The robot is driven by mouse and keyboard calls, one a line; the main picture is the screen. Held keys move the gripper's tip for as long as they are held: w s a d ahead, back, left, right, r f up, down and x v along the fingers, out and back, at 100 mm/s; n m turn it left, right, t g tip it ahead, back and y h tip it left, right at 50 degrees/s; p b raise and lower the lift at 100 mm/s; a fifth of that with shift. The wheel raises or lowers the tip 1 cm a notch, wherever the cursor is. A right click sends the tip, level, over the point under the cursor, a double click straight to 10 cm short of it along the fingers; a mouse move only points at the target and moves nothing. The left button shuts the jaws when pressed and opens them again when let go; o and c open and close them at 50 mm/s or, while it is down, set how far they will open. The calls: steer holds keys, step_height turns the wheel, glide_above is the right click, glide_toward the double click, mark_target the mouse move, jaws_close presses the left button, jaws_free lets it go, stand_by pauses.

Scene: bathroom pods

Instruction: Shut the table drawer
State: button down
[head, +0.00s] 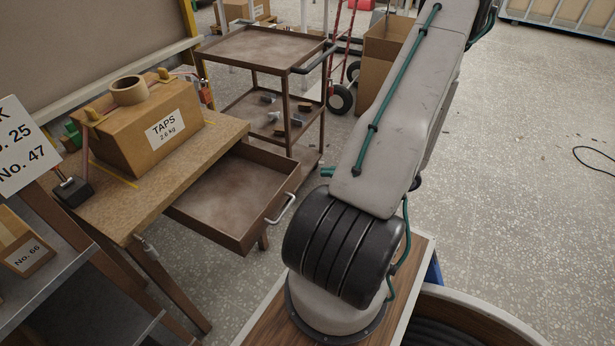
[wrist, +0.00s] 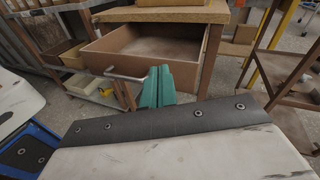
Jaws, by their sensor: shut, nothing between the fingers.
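The table drawer (head: 235,195) is pulled well out from under the wooden table (head: 190,165) and looks empty inside. Its metal bar handle (head: 281,208) is on the front panel, at the right in the head view. In the wrist view the open drawer (wrist: 150,50) is ahead, with its handle (wrist: 124,76) on the front. My gripper (wrist: 157,85), with green fingers, is shut and empty. It appears just in front of the drawer front, beside the handle; whether it touches cannot be told.
A cardboard box marked TAPS (head: 150,130) with a tape roll (head: 129,91) on it stands on the table. A brown metal trolley (head: 262,50) is behind the drawer. A shelf rack (head: 60,285) stands at the left. Open speckled floor lies at the right.

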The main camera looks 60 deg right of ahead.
steer(key=s+d+f+m+t+h, duration=0.2)
steer(key=s+f+m+h, duration=0.3)
steer(key=f, duration=0.1)
steer(key=m+h, duration=0.1)
glide_toward(299, 173)
steer(key=shift+t, duration=0.3)
steer(key=w, duration=0.6)
steer(key=shift+w+a+f, duration=0.2)
steer(key=shift+w+f, duration=0.1)
steer(key=shift+w, duration=0.1)
